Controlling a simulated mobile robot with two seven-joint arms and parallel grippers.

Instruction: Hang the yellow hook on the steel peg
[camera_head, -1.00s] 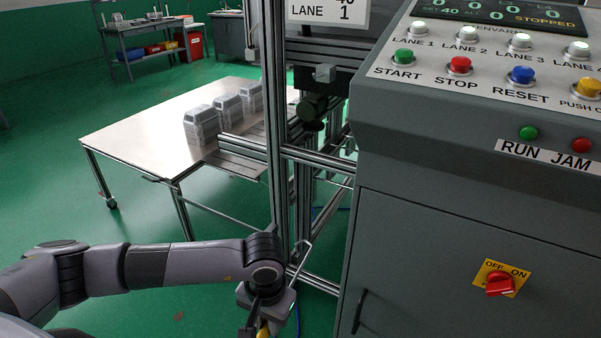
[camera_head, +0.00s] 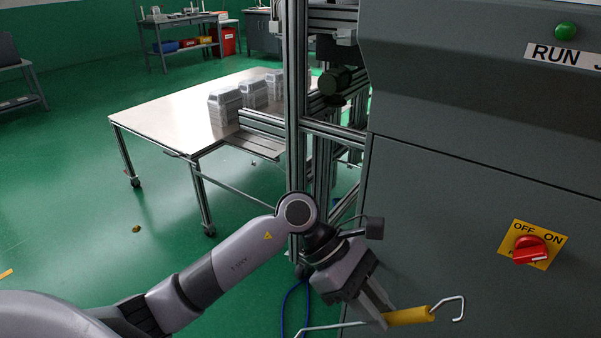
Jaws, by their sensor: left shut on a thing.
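The yellow hook (camera_head: 408,316) is a yellow grip with bent steel wire at both ends. It shows at the bottom, right of centre. My left gripper (camera_head: 381,312) is shut on the yellow grip near its left end. A squared, open wire end points right, in front of the grey cabinet. A longer wire runs left, low in the picture, and its far end is cut off or hard to make out. I cannot pick out the steel peg. My right gripper is out of view.
The grey machine cabinet (camera_head: 450,220) stands close on the right, with a red rotary switch (camera_head: 530,249) on a yellow plate. An aluminium profile frame (camera_head: 297,110) stands behind my left wrist. A steel table (camera_head: 175,118) with several grey cartons stands farther back. Green floor lies open at left.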

